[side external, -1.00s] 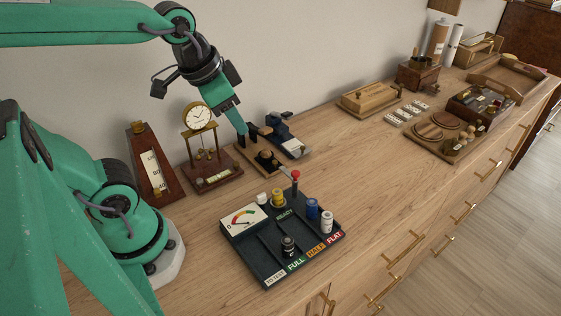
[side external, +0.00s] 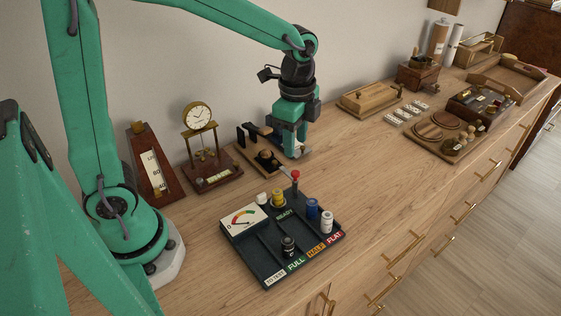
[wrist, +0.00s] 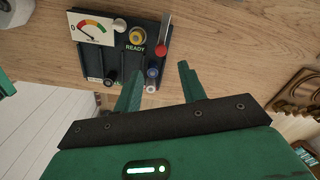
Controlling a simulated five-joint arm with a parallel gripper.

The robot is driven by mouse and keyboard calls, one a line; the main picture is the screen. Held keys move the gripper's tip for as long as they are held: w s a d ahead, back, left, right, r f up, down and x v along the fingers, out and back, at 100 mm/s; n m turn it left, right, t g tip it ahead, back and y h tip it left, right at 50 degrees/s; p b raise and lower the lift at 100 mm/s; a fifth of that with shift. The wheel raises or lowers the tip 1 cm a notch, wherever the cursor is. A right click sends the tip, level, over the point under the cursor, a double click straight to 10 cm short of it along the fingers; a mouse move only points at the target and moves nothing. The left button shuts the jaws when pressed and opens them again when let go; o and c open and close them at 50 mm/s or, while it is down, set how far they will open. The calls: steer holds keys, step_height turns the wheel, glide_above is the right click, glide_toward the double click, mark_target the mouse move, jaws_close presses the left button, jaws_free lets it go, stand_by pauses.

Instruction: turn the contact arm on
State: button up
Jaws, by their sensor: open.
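A dark battery-tester board (side external: 262,262) lies on the wooden top, and its upper part shows in the wrist view (wrist: 100,60). The contact arm, a metal lever with a red knob (side external: 295,174), stands at its far edge. In the wrist view the red knob (wrist: 161,50) is just beyond my fingertips. The dial (side external: 244,218) has its needle towards the 0 end in the wrist view (wrist: 92,30). My gripper (side external: 296,152) points down behind the contact arm, open and apparently empty. Both fingers (wrist: 158,82) show in the wrist view, apart from the knob.
Yellow (side external: 278,197), blue (side external: 312,208), white (side external: 327,221) and black (side external: 288,245) cylinders stand on the board. A clock (side external: 199,117) and a metronome-like piece (side external: 152,165) stand at the left back. A wooden box (side external: 370,98) is behind right. The wood right of the board is clear.

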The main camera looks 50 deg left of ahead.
mark_target(296, 172)
steer(key=shift+w+d+f, duration=0.15)
steer(key=shift+f, duration=0.05)
steer(key=shift+f, duration=3.9)
jaws_close()
